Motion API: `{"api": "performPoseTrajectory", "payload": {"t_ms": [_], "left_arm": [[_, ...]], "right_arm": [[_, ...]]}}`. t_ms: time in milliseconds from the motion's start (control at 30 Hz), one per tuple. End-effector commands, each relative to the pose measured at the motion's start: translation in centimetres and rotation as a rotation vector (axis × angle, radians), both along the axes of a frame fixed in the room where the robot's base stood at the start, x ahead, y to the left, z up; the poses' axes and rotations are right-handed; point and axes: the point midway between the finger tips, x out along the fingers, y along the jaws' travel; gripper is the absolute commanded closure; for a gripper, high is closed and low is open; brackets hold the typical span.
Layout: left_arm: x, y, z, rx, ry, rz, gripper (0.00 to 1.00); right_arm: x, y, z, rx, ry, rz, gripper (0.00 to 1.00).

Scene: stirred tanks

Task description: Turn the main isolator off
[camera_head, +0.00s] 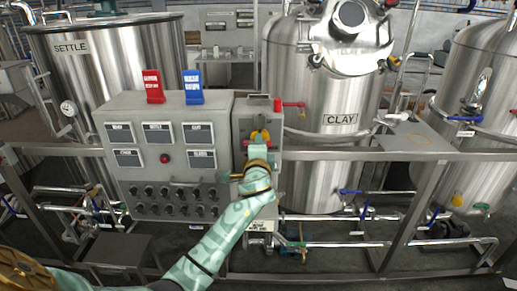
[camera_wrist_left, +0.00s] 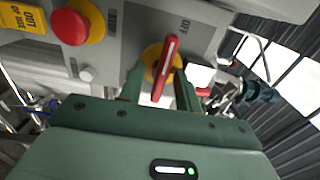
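The main isolator is a red handle (camera_wrist_left: 166,68) on a yellow disc (camera_wrist_left: 150,62), set in a grey box. In the left wrist view the handle lies nearly upright, tilted slightly right, with its upper end near lettering that reads OFF. In the head view the yellow disc (camera_head: 259,136) shows just above my left gripper (camera_head: 257,150), which partly covers the isolator. In the left wrist view my left gripper (camera_wrist_left: 160,88) has its fingers apart, one on each side of the handle's lower end. A gap shows beside the left finger. My right gripper is not in view.
A red button (camera_wrist_left: 70,27) on yellow and a yellow OUT OF USE tag (camera_wrist_left: 22,18) are near the isolator. A grey control panel (camera_head: 140,180) adjoins the box, with red (camera_head: 153,86) and blue (camera_head: 193,86) signs on top. A rail (camera_head: 400,155) crosses before the tanks.

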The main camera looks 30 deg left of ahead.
Motion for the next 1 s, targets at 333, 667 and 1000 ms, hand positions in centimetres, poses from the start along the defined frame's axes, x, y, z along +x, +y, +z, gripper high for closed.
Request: {"api": "performPoseTrajectory", "payload": {"t_ms": [333,667,1000], "left_arm": [[-4.5,-2.8,0.1,-0.003,-0.001,-0.002,0.66],[-11.6,-7.1,-0.1,-0.003,0.002,0.000,0.66],[-14.0,-8.5,0.0,0.000,0.001,0.001,0.66]], "right_arm": [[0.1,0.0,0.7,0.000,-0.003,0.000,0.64],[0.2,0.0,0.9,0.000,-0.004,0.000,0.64],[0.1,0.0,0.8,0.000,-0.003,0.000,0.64]]}}
